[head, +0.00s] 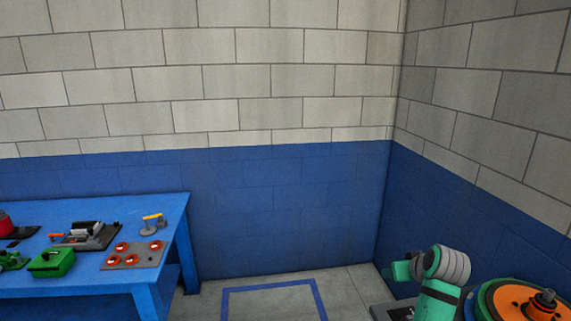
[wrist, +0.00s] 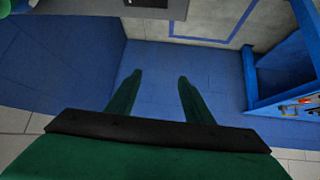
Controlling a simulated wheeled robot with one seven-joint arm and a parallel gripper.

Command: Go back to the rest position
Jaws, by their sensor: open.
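My gripper (wrist: 159,76) shows in the wrist view with two dark green fingers spread apart. There is nothing between them, and only the blue lower wall (wrist: 158,100) shows behind the gap. The fingers touch nothing that I can see. In the head view, part of my green and grey arm shows at the lower right; I cannot make out the fingers there.
A blue table (head: 100,225) stands at the left in the head view. It carries a grey plate with orange-red parts (head: 133,255), a green box (head: 51,263) and other devices. A blue outline (head: 270,285) marks clear floor. Block walls meet at the right.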

